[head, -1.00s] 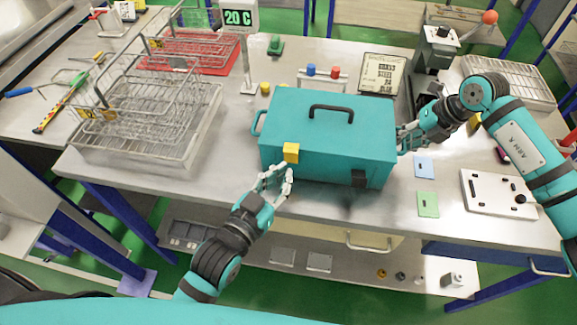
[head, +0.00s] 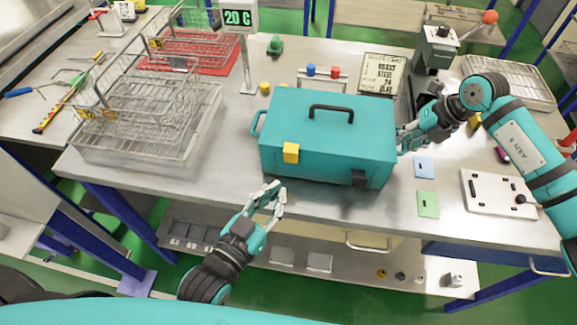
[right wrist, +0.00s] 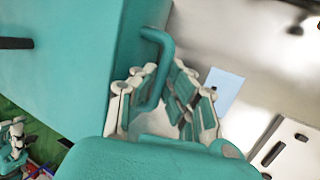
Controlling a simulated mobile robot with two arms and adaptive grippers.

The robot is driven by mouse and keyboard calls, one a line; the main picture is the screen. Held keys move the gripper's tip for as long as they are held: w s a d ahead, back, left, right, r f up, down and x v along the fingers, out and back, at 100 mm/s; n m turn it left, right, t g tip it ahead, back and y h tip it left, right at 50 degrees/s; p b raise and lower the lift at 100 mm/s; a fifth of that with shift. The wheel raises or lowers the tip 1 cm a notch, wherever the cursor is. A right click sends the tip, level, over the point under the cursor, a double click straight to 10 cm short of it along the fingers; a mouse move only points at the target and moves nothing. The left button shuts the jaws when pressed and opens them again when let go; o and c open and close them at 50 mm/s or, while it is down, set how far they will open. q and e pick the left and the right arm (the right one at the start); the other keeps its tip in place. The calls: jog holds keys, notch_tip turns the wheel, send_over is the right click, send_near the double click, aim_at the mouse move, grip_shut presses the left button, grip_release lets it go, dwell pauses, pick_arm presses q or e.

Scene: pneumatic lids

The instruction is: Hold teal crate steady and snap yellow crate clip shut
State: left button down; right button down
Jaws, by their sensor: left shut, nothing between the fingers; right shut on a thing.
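The teal crate (head: 330,135) sits on the metal table with its lid down and a black handle on top. Its yellow clip (head: 291,153) lies flat against the front left face; whether it is latched I cannot tell. A black clip (head: 359,178) is on the front right. My left gripper (head: 279,190) is shut and empty, in front of and below the yellow clip, apart from the crate. My right gripper (head: 402,138) is at the crate's right end. In the right wrist view, its fingers (right wrist: 160,100) are shut around the teal side handle (right wrist: 158,75).
Wire baskets in a metal tray (head: 150,150) stand to the left. A blue card (head: 424,167), a green card (head: 428,204) and a white plate (head: 497,193) lie to the right. A sign reading 20 C (head: 238,18) stands behind. The table's front edge is close to the crate.

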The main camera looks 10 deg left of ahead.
pick_arm(q)
jog(key=v, duration=1)
jog(key=shift+s, duration=0.35)
jog(key=shift+a, duration=0.1)
pick_arm(e)
jog(key=c, duration=1.3)
grip_release()
jog(key=shift+c, duration=0.2)
jog(key=shift+d+r, duration=0.1)
jog(key=v, duration=1.2)
jog(key=shift+d, duration=0.1)
